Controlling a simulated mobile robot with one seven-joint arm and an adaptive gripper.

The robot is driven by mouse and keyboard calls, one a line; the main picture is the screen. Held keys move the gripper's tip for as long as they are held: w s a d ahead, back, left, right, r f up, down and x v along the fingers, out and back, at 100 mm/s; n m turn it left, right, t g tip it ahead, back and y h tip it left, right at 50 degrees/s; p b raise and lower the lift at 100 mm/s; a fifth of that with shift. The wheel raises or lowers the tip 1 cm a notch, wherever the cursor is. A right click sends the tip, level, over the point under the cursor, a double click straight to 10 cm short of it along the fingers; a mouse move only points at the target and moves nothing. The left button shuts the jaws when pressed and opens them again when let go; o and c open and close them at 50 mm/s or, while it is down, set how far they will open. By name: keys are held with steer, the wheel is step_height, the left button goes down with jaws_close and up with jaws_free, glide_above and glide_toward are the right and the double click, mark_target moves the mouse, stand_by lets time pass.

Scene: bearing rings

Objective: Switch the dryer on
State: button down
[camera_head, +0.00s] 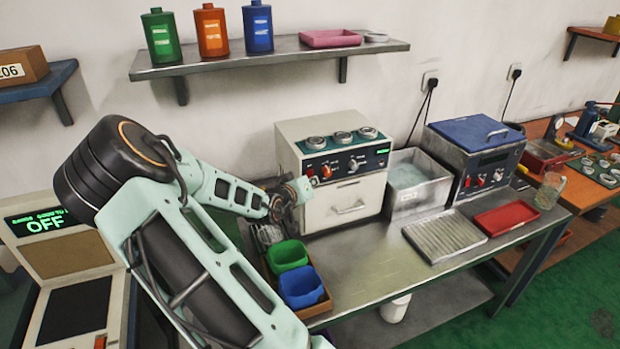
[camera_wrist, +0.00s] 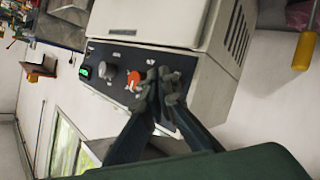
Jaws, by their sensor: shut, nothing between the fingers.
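The beige machine (camera_head: 290,140) with a drawer and a dark control panel appears to be the dryer, though no label is readable. Its panel has an orange-red control (camera_head: 326,171), a grey knob (camera_head: 353,164) and a small green-lit display (camera_head: 383,152). In the wrist view the panel shows the orange control (camera_wrist: 133,81), grey knob (camera_wrist: 108,70) and lit display (camera_wrist: 86,72). My gripper (camera_head: 302,189) is shut and empty at the machine's left front. In the wrist view its fingertips (camera_wrist: 160,80) are beside the orange control and hide that panel end; contact is unclear.
Rings sit on the machine's top (camera_head: 342,137). A steel basin (camera_head: 417,185) and blue-lidded unit (camera_head: 470,155) are to the right. Another device (camera_head: 45,222) at left reads OFF. The bench middle is clear.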

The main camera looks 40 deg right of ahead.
steer(key=shift+s+a+r, duration=0.1)
steer(key=shift+s+a, duration=0.05)
steer(key=shift+s, duration=0.35)
steer(key=shift+s+a+r, duration=0.1)
steer(key=shift+s+a, duration=0.1)
steer(key=shift+s, duration=0.6)
steer(key=shift+s+a+r, duration=0.1)
steer(key=shift+s+a, duration=0.1)
steer(key=shift+s, duration=0.6)
steer(key=shift+s+a+r, duration=0.1)
steer(key=shift+s+a, duration=0.1)
steer(key=shift+s, duration=0.6)
